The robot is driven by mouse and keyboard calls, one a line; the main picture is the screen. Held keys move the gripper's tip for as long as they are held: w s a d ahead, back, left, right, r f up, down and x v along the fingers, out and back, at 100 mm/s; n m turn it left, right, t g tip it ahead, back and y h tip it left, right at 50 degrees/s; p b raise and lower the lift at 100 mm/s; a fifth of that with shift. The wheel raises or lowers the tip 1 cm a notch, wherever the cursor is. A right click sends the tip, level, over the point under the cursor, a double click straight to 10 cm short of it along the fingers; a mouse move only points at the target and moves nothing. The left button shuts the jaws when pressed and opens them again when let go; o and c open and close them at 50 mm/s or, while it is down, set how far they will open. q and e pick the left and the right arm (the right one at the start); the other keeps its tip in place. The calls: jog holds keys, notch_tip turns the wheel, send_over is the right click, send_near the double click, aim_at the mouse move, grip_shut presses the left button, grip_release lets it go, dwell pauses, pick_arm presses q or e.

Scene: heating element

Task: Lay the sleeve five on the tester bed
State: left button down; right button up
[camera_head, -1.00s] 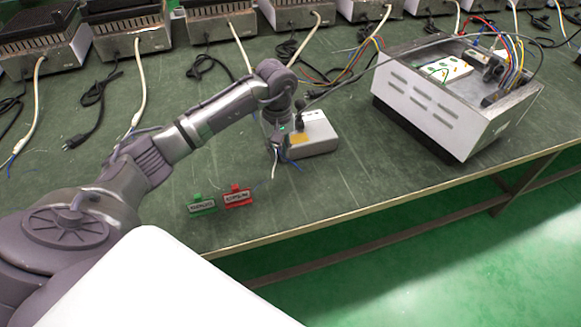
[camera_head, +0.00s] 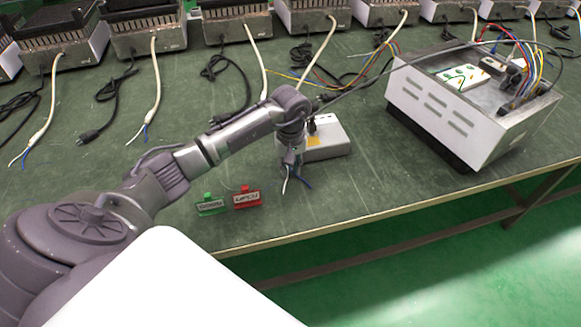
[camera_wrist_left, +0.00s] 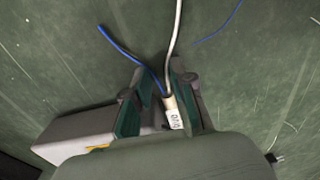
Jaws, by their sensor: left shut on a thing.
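My left gripper (camera_head: 292,158) is shut on a pale, cable-like sleeve (camera_wrist_left: 172,112) with a white label. The label's print is too small to read surely. A white wire and a blue wire run out of the sleeve past the fingertips in the left wrist view. In the head view the gripper points down at the front left of a small white box (camera_head: 328,143) with a yellow patch. The same box shows at the left in the left wrist view (camera_wrist_left: 75,140). I cannot tell surely which unit is the tester bed. My right gripper is not in view.
A large white open-topped unit (camera_head: 440,108) with coloured wires stands at the right. Green (camera_head: 210,204) and red (camera_head: 246,198) tags sit near the front edge. Heaters with loose cords line the back. Green tabletop (camera_head: 370,180) is bare right of the small box.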

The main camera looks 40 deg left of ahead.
pick_arm(q)
jog(key=c, duration=1)
grip_release()
